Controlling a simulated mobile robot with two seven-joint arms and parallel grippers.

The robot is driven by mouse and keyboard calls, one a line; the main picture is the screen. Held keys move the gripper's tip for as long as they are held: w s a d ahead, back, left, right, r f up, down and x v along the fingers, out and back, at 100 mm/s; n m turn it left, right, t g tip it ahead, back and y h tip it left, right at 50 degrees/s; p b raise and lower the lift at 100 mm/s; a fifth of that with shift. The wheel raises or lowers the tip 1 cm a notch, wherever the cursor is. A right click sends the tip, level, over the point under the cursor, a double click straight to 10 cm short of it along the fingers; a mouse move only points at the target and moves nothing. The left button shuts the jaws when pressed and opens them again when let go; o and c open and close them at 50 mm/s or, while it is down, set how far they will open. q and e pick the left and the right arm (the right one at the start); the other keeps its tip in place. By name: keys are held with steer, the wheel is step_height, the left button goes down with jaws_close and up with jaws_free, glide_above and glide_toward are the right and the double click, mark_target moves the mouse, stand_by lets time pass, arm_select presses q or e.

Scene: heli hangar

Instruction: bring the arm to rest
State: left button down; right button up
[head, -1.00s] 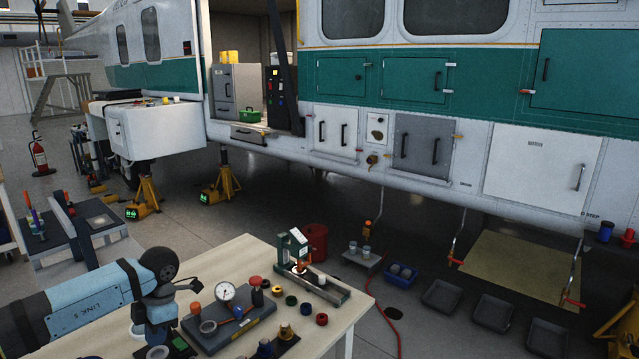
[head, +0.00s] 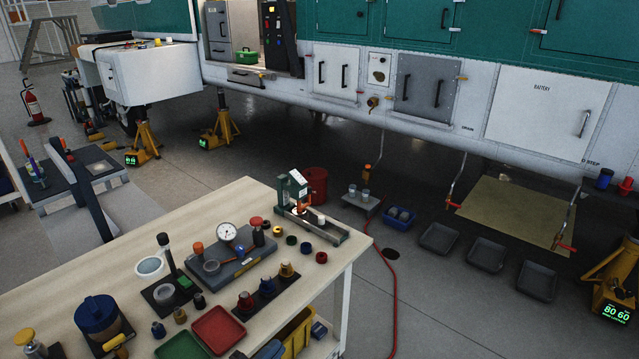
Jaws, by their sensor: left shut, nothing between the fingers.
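Only a small dark tip of my left gripper (head: 238,354) shows at the bottom edge of the head view, in front of the workbench (head: 215,205). It is shut and empty. The rest of the left arm is out of the frame. My right gripper and right arm are not in view.
The bench holds a gauge on a grey plate (head: 243,266), a green press (head: 294,190), a blue-lidded jar (head: 97,314), a red tray (head: 218,329) and several small parts. Beyond are a red bucket (head: 316,185), grey floor trays (head: 438,238), yellow jacks (head: 147,140) and the helicopter.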

arm_select(q)
steer(key=s+a+f+n+g+y, duration=0.5)
steer(key=s+a+f+n+y, duration=0.5)
steer(key=s+f+n, duration=0.45)
step_height(320, 180, up, 14)
steer(key=a+p, duration=0.1)
steer(key=p, duration=1.5)
steer(key=shift+s+f+m, duration=0.2)
steer(key=shift+s+m, duration=0.25)
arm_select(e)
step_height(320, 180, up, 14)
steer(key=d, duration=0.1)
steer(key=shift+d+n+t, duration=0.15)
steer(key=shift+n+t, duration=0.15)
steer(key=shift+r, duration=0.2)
arm_select(q)
steer(key=shift+a, duration=0.1)
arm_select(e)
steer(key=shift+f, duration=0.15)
